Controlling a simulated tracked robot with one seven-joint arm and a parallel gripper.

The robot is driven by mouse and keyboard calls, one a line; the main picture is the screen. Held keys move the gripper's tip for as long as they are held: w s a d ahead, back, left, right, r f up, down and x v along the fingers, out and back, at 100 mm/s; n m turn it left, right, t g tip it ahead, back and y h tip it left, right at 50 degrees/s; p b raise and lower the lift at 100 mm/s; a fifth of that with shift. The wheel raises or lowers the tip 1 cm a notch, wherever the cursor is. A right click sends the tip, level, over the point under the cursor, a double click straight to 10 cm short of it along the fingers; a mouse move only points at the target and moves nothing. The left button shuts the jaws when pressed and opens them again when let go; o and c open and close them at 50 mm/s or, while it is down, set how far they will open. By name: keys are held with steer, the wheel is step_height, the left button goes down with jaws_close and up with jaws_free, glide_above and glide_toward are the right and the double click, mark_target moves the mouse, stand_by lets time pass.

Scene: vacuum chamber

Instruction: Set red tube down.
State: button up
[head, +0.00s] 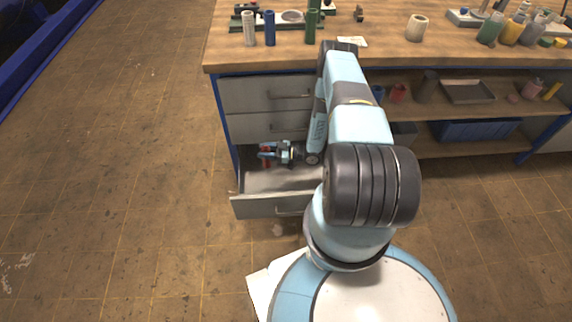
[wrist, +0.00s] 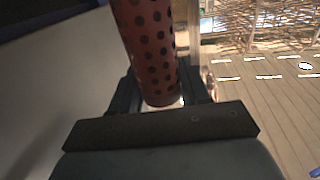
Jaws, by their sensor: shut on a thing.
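The red tube (wrist: 152,50) fills the upper middle of the wrist view; it is red with dark round dots. My gripper (wrist: 155,105) is shut on its lower end in that view. In the head view, my gripper (head: 268,153) is low, at the open bottom drawer (head: 265,207), near its back left part. Only a small bit of the red tube (head: 264,159) shows there between the fingers. I cannot tell whether the tube touches the drawer.
Two closed drawers (head: 262,94) sit above the open one, close over my gripper. The workbench top (head: 375,52) holds several tubes and bottles. Shelves to the right hold a grey tray (head: 467,92) and a blue bin (head: 470,130). The floor at left is clear.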

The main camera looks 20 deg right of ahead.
mark_target(269, 161)
steer(key=shift+g, duration=0.3)
steer(key=f, duration=0.1)
steer(key=s+f, duration=0.1)
steer(key=f, duration=0.1)
steer(key=a+f, duration=0.1)
steer(key=f, duration=0.1)
steer(key=shift+s+f, duration=0.2)
steer(key=shift+f, duration=0.05)
step_height(269, 161, down, 10)
steer(key=o, duration=1)
steer(key=shift+o, duration=0.2)
steer(key=v, duration=0.7)
steer(key=shift+d, duration=0.2)
